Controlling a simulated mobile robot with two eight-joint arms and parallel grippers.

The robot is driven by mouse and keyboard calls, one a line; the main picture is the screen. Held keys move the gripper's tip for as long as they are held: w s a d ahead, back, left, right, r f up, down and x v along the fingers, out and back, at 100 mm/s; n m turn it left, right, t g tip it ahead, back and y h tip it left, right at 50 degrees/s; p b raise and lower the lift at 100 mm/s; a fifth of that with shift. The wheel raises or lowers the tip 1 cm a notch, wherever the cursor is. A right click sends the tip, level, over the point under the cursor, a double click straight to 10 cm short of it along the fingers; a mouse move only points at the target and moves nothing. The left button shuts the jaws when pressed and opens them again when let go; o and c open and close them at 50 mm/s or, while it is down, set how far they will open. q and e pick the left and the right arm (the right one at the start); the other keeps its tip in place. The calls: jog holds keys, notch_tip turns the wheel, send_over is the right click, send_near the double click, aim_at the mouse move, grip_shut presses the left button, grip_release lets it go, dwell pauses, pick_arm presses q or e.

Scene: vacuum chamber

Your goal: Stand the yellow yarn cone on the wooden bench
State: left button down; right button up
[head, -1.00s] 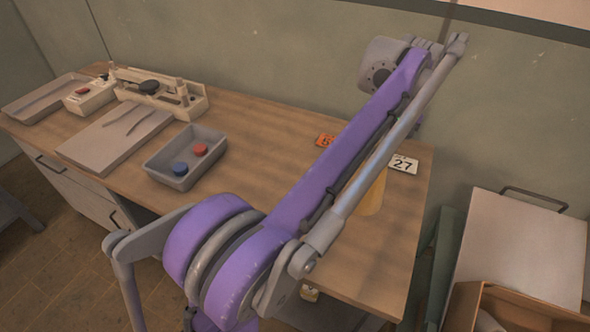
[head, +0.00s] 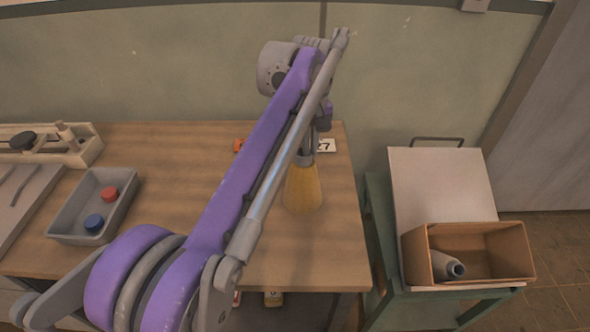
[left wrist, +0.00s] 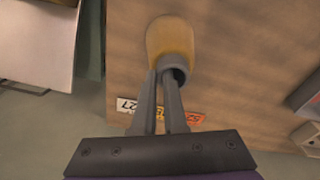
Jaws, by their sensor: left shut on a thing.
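The yellow yarn cone (head: 304,190) is upright, wide end down, over the right part of the wooden bench (head: 325,245). I cannot tell whether its base touches the bench top. My left gripper (head: 306,158) is above the cone and shut on its narrow top. In the left wrist view, the cone (left wrist: 170,38) shows a grey tube end, and the fingers of the left gripper (left wrist: 165,75) close on that end. My left arm hides part of the bench. My right gripper is not in view.
A grey tray (head: 70,220) with a red and a blue disc stands left on the bench. Number cards, one reading 27 (head: 326,146), lie near the wall. A green stand (head: 385,240) at the right bears a pale board and a cardboard box (head: 510,262) holding a grey cone.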

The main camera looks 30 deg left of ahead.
aim_at(308, 169)
pick_arm(q)
jog(key=shift+f+b, duration=0.3)
jog(key=shift+f, duration=3.15)
jog(key=shift+f, duration=0.15)
jog(key=c, duration=1)
grip_release()
notch_tip(308, 169, up, 12)
jog(key=s+p, duration=0.1)
jog(key=s+d+f+m+t, duration=0.1)
jog(key=s+d+f+m, duration=0.2)
jog(key=s+f, duration=0.4)
jog(key=s+d+f+m+t, duration=0.2)
jog(key=s+d+f+m, duration=0.1)
jog(key=s+f, duration=0.4)
jog(key=s+d+f+m+t, duration=0.1)
jog(key=s+d+f+m, duration=0.2)
jog(key=s+f, duration=0.4)
jog(key=shift+s+d+f+m+t, duration=0.1)
jog(key=shift+f+m, duration=0.1)
jog(key=shift+f, duration=0.3)
jog(key=shift+d+f+m+t, duration=0.1)
jog(key=shift+d+f+m, duration=0.1)
jog(key=shift+f, duration=0.35)
jog(key=shift+s+d+f+m+t, duration=0.1)
jog(key=shift+f+m, duration=0.1)
jog(key=shift+f, duration=0.3)
